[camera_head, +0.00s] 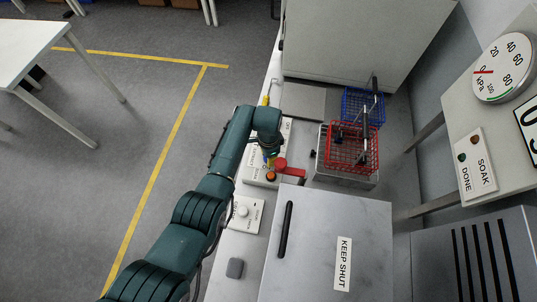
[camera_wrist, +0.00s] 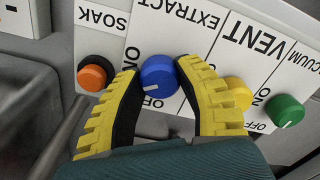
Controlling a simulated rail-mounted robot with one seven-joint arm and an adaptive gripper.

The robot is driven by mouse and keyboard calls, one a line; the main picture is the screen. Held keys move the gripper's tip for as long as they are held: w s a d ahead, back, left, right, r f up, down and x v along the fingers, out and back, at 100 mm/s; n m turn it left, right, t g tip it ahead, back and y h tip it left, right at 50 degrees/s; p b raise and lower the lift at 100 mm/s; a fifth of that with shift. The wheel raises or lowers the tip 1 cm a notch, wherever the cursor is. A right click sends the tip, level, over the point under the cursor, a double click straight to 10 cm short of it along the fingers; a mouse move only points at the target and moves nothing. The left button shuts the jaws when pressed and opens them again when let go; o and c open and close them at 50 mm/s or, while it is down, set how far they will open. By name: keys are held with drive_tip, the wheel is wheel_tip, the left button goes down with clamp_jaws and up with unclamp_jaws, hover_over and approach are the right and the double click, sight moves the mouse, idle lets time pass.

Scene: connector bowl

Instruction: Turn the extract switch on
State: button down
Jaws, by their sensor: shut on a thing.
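The extract switch is a round blue knob (camera_wrist: 158,77) on a white panel, by the upside-down EXTRACT label, in the wrist view. Its white pointer line faces down in the picture, toward the OFF mark; an ON mark lies to its upper left. My gripper (camera_wrist: 160,72) has its two yellow-ribbed fingers on either side of the blue knob and is shut on it. The fingers hide parts of the panel. In the head view my gripper (camera_head: 270,150) is over the labelled panel (camera_head: 254,178), and the knob is mostly hidden.
An orange button (camera_wrist: 92,76) under SOAK is left of the fingers. A yellow knob (camera_wrist: 238,94) is close by the right finger, with a green knob (camera_wrist: 285,110) beyond. A red basket (camera_head: 352,148), blue basket (camera_head: 362,104) and KEEP SHUT box (camera_head: 320,250) stand near the panel.

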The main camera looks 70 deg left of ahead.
drive_tip(key=m+p, duration=0.1)
drive_tip(key=m, duration=0.5)
drive_tip(key=shift+f+m, duration=0.1)
drive_tip(key=shift+m, duration=0.3)
idle(0.3)
drive_tip(key=c, duration=0.6)
unclamp_jaws()
wheel_tip(320, 180, up, 12)
drive_tip(key=shift+r, duration=0.1)
